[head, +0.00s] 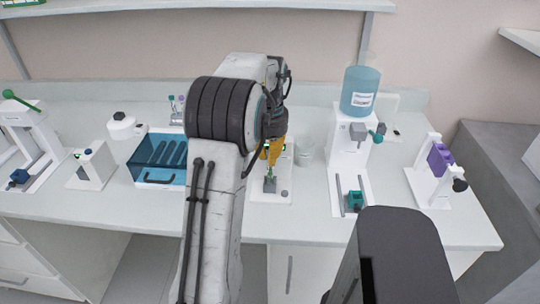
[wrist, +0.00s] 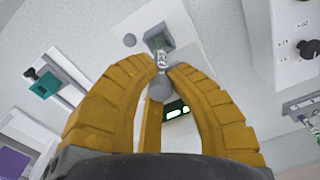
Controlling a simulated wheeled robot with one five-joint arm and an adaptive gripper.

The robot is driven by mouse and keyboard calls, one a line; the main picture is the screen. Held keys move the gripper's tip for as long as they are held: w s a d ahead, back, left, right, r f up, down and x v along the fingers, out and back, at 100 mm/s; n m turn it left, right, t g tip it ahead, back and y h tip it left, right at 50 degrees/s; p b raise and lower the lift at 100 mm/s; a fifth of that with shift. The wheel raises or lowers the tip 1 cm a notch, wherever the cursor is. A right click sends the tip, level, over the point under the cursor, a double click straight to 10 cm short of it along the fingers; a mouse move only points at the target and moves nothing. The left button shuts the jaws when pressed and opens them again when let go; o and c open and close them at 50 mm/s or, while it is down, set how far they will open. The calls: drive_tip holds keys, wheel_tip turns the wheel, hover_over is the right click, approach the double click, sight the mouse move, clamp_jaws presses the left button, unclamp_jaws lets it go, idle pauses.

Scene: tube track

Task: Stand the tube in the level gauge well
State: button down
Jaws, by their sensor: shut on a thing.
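My gripper (head: 272,156) has yellow fingers, shut on the tube (wrist: 161,62). In the wrist view the fingertips (wrist: 163,74) close around the tube just beyond its grey round cap (wrist: 160,88). The tube has a printed label and a green part, which also shows in the head view (head: 270,173). Its far end points at the square grey well (wrist: 158,36) of the level gauge and overlaps the well's opening. I cannot tell how deep it sits. The well (head: 270,185) is on the gauge's white base (head: 262,197). A lit green display (wrist: 177,110) shows between the fingers.
A blue lidded box (head: 158,177) stands left of my arm. A dispenser with a blue bottle (head: 360,92) stands to the right, and a clear beaker (head: 305,154) is beside the gauge. A purple-blocked device (head: 440,160) is further right. The front bench strip is mostly clear.

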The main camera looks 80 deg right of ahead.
drive_tip(key=shift+f+b, duration=0.35)
drive_tip(key=shift+f, duration=0.25)
drive_tip(key=c, duration=1.2)
unclamp_jaws()
drive_tip(key=shift+r, duration=0.2)
drive_tip(key=shift+d+r, duration=0.1)
drive_tip(key=shift+r, duration=0.15)
drive_tip(key=r, duration=1)
drive_tip(key=shift+a+r, duration=0.3)
drive_tip(key=shift+r, duration=0.2)
drive_tip(key=shift+w, duration=0.1)
